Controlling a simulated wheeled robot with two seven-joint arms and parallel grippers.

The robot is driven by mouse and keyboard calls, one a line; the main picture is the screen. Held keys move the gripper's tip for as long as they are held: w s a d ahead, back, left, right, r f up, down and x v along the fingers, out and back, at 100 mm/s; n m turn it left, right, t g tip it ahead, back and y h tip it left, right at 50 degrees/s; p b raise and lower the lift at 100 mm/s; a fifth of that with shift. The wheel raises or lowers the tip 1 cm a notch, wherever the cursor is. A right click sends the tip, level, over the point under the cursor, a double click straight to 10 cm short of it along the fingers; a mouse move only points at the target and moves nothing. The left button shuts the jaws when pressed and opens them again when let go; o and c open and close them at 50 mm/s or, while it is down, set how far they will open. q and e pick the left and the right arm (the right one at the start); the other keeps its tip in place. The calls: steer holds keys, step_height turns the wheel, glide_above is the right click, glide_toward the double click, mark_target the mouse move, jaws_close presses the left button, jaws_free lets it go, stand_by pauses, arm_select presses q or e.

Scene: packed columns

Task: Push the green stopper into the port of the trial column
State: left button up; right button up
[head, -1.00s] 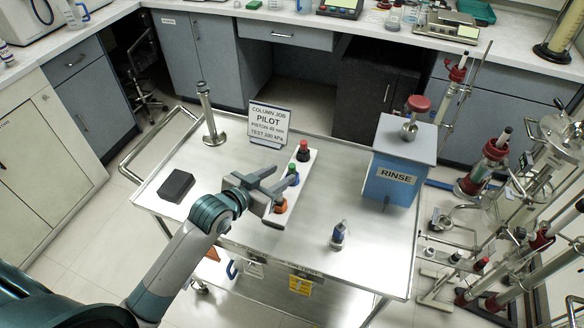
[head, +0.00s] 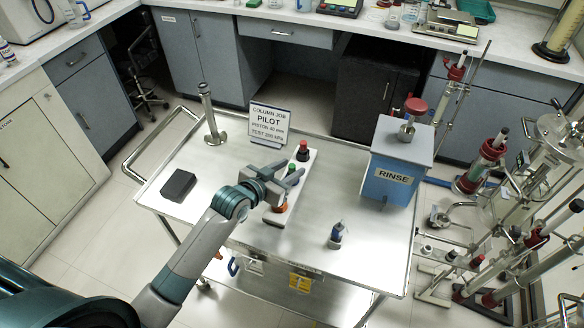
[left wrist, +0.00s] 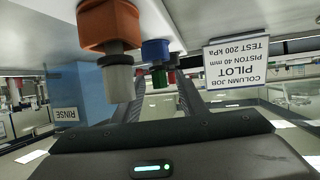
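The green stopper (head: 291,168) stands in a white rack (head: 307,160) on the steel cart, between a red and a blue stopper. In the left wrist view, which is upside down, green (left wrist: 158,78) shows small behind the blue stopper (left wrist: 156,50). The nearer orange stopper (left wrist: 108,28) has a grey end. My left gripper (head: 296,178) is open, low over the rack, fingers pointing along it towards the green stopper, apparently empty. In the head view it hides the blue stopper. Several columns with red fittings (head: 485,165) stand at right; I cannot tell which is the trial column.
A blue RINSE box (head: 388,188) stands on the cart's right and a small blue-topped bottle (head: 337,235) at the front. A sign (head: 270,122), a metal post (head: 210,115) and a black block (head: 179,185) stand left and behind. The cart's middle right is clear.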

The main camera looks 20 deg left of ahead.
arm_select(q)
steer(key=shift+x, duration=0.8)
jaws_close()
